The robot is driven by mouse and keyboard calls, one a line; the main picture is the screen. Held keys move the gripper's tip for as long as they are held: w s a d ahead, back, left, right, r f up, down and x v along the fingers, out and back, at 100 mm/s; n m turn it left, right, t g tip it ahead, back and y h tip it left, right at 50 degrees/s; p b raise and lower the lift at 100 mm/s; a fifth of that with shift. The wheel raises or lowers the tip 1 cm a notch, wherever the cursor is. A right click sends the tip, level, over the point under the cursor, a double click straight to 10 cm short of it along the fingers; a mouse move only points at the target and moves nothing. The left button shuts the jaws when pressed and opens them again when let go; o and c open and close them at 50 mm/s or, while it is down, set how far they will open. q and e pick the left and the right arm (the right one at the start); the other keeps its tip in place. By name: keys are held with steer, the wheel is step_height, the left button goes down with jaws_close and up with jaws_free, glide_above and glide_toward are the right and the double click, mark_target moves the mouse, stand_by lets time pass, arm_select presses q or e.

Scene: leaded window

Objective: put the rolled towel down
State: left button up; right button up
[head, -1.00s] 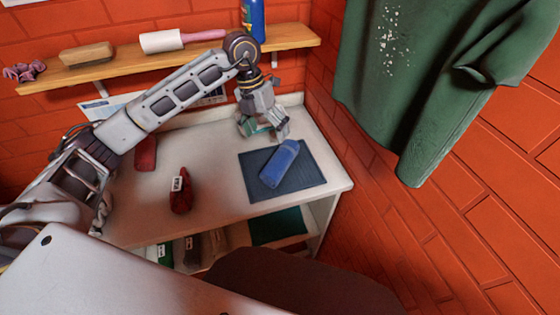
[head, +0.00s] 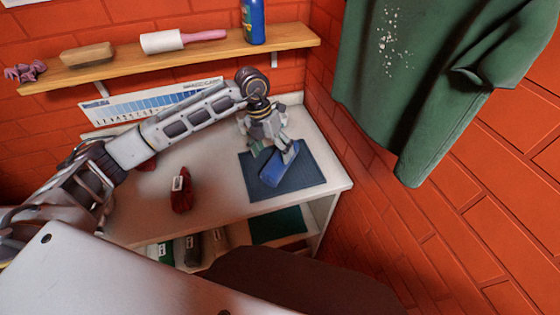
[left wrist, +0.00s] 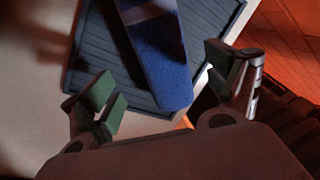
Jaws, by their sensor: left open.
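The rolled towel (head: 277,171) is blue and lies on a dark ribbed mat (head: 309,172) on the white counter. In the left wrist view the towel (left wrist: 158,62) lies on the mat (left wrist: 97,60), its near end between the two green-padded fingers and apart from both. My left gripper (head: 273,152) is open just above the towel and hides its far part in the head view. It also shows open in the left wrist view (left wrist: 165,90). My right gripper is not in view.
A shelf (head: 180,64) with a lint roller (head: 170,41) and a blue bottle (head: 253,22) runs behind. A green garment (head: 420,90) hangs at right.

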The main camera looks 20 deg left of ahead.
mark_target(275, 157)
arm_select(q)
steer(key=shift+f, duration=0.1)
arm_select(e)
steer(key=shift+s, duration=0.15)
arm_select(q)
steer(key=shift+s+d+f, duration=0.1)
steer(key=shift+d+f, duration=0.15)
steer(key=shift+f, duration=0.35)
steer(key=p+x, duration=0.1)
steer(key=x, duration=0.1)
steer(key=shift+d+f, duration=0.25)
steer(key=shift+f, duration=0.55)
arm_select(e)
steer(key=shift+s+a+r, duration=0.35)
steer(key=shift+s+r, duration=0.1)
arm_select(q)
steer(key=c, duration=1.3)
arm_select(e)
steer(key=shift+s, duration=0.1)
arm_select(q)
steer(key=shift+o, duration=0.2)
